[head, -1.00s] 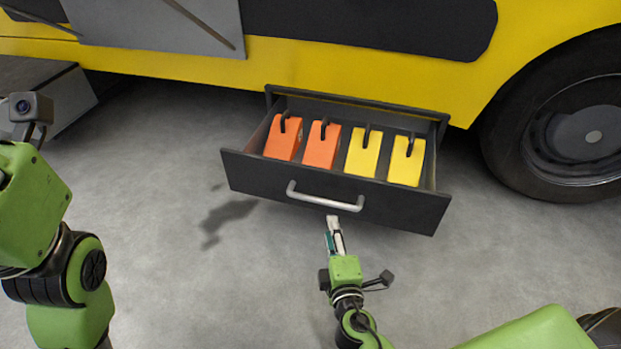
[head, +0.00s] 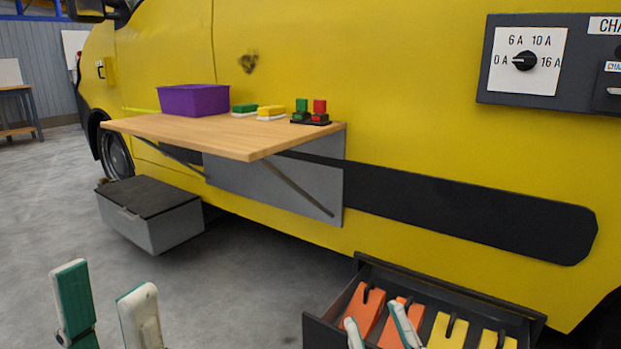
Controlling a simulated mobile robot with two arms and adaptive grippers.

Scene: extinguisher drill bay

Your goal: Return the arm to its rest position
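My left gripper (head: 104,278) shows at the bottom left of the head view. Its two teal and white fingers point up, spread apart with nothing between them. My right gripper (head: 374,313) shows at the bottom, in front of the open dark drawer (head: 318,332) in the picture. Its two pale fingertips are apart and appear empty. They overlap the orange blocks in the picture; I cannot tell how near they are. Both arms are cut off by the lower edge, and the drawer's front and handle are out of view.
The drawer holds orange blocks (head: 361,309) and yellow blocks (head: 447,331) with black handles. A fold-out wooden shelf (head: 210,133) on the yellow van (head: 400,100) carries a purple bin (head: 193,99) and small coloured items.

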